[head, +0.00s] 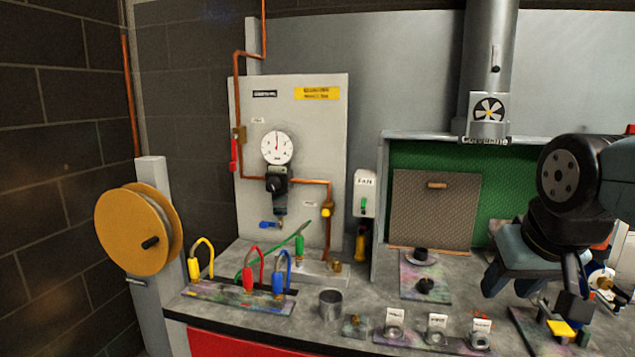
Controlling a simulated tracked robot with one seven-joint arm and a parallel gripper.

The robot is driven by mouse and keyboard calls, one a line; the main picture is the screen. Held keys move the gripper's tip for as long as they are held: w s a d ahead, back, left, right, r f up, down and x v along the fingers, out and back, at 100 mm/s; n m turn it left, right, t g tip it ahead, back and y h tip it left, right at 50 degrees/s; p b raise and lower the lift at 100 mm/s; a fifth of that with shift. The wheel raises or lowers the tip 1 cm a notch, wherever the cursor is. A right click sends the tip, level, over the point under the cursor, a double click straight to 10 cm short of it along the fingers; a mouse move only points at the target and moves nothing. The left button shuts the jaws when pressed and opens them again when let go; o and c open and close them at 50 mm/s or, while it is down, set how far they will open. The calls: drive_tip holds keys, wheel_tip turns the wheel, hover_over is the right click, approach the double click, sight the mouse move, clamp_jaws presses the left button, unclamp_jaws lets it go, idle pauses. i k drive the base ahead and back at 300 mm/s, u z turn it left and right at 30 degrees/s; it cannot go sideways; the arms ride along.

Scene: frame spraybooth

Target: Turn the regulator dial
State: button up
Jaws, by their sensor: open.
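The regulator (280,210) is mounted on a pale upright panel in the left half of the head view. Its black dial knob (277,184) sits directly below a round white pressure gauge (277,147) with a red needle pointing about straight up. My gripper (540,288) is at the far right, open, above the right part of the bench. It is well apart from the regulator, and nothing shows between its fingers.
A yellow-brown hose reel (134,231) stands left of the panel (320,110). Yellow, red and blue looped hoses rise from a paint-stained plate (225,295) before the regulator. A metal cup (331,303) and labelled small cups line the bench front. A fan switch box (364,194) is right of the panel.

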sight(273, 184)
drive_tip(key=z, duration=0.15)
drive_tip(key=i, duration=0.15)
drive_tip(key=z, duration=2.15)
drive_tip(key=k, duration=1.6)
drive_tip(key=u, duration=1.55)
drive_tip(key=i, duration=0.85)
drive_tip(key=u, duration=0.1)
